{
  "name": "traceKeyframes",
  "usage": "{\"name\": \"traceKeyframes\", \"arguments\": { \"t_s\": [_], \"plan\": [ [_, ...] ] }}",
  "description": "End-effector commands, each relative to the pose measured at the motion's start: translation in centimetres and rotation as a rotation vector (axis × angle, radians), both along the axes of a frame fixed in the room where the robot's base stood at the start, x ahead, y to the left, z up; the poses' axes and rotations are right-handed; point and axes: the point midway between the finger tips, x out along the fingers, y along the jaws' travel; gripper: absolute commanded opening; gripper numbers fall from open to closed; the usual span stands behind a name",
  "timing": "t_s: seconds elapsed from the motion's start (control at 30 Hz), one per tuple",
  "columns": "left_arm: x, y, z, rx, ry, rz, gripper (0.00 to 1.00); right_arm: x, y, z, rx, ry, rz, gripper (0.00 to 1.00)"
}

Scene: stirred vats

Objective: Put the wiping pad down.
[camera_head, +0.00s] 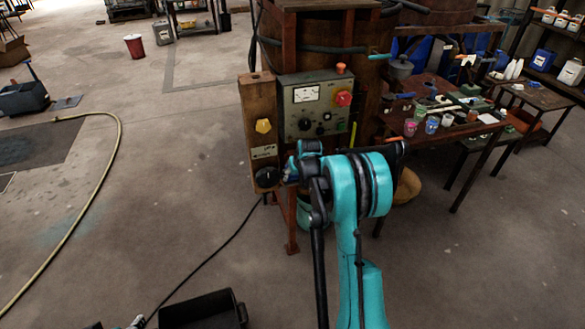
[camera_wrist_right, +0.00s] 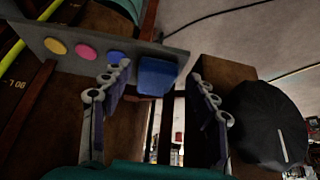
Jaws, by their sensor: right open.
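I cannot make out the wiping pad for certain in either view. My right gripper (camera_wrist_right: 160,72) is open, its two grey fingers spread apart in the right wrist view. A blue block (camera_wrist_right: 157,77) shows between the fingertips, against a grey panel edge; I cannot tell whether it is the pad or a part of the panel, and no finger clearly grips it. In the head view my teal right arm reaches to the front of the control panel (camera_head: 317,97), and its wrist hides most of the gripper.
A wooden post (camera_head: 258,125) with a yellow knob and a black knob (camera_wrist_right: 265,125) stands beside the panel. A cluttered table (camera_head: 485,133) with jars stands to the right. A black bin (camera_head: 203,310) sits at bottom left.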

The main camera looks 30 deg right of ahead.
Motion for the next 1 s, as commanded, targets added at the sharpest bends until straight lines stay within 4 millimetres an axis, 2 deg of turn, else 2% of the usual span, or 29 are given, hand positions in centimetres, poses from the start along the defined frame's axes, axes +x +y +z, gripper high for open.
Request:
{"name": "traceKeyframes", "arguments": {
  "t_s": [0.03,0.1,0.23,0.47,0.57,0.67,0.77,0.9,1.0],
  "plan": [
    [0.0,0.0,0.5,0.0,0.0,0.0,0.59,-1.4,0.3,0.3,0.0,0.0,-0.001,0.59],
    [0.0,0.0,0.8,0.0,0.0,0.0,0.59,-3.0,0.7,0.2,0.0,0.0,-0.001,0.59],
    [0.0,0.0,1.2,0.0,0.0,0.0,0.59,-5.4,1.3,0.2,0.001,0.0,-0.002,0.59],
    [0.0,0.0,1.5,0.0,0.0,0.0,0.59,-7.6,2.0,0.2,0.001,-0.001,0.0,0.59],
    [0.0,0.0,1.5,0.0,0.0,0.0,0.59,-8.2,3.2,1.5,0.0,-0.003,0.009,0.59],
    [0.0,0.0,1.5,0.0,0.0,0.0,0.59,-9.4,5.7,4.4,-0.004,-0.009,0.03,0.59],
    [0.0,0.0,1.5,0.0,0.0,0.0,0.59,-11.5,9.3,8.0,-0.007,-0.019,0.056,0.59],
    [0.0,0.0,1.5,0.0,0.0,0.0,0.59,-15.6,14.3,12.1,-0.011,-0.034,0.097,0.59],
    [0.0,0.0,1.5,0.0,0.0,0.0,0.59,-19.0,17.4,14.2,-0.012,-0.047,0.124,0.59]
  ]
}}
